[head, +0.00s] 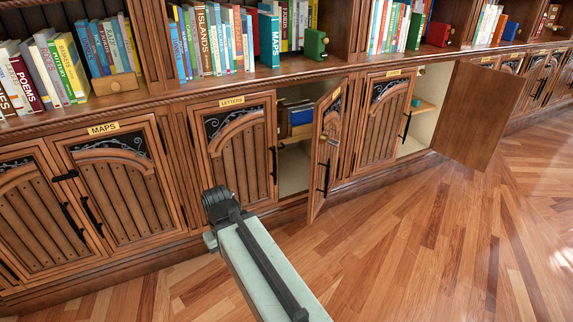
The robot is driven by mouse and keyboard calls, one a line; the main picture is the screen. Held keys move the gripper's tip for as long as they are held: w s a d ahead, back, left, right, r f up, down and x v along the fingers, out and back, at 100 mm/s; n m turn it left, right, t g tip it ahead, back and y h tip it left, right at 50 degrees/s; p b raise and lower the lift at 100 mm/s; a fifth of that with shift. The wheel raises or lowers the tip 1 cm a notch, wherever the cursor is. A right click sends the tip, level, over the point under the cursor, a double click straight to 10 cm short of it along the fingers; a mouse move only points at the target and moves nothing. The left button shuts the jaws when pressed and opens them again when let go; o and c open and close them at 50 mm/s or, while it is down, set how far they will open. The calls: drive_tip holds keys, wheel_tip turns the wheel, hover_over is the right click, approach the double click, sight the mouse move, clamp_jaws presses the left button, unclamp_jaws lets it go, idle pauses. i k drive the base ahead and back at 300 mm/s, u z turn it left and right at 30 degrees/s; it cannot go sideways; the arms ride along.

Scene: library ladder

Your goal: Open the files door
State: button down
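No door label that I can read says files. A carved wooden door labelled LETTERS (236,150) is shut at the middle. To its right a narrow-looking door (322,150) stands part open, with a dark pull handle and a brass fitting; its small label is unreadable. Further right, a shut door (381,120) has a label too small to read. Beside it a plain-backed door (478,115) stands wide open. My arm reaches up from the bottom middle, its dark end in front of the LETTERS door. I cannot make out gripper fingers.
MAPS doors (115,175) are shut at the left. Dark books (297,117) lie inside the part-open cabinet. The long shelf above holds several books and small boxes. The two open doors jut over the floor. The wooden floor (430,240) at the right is clear.

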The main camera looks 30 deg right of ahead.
sight(328, 112)
drive_tip(key=u, duration=0.05)
drive_tip(key=i, duration=1.1)
drive_tip(key=u, duration=0.3)
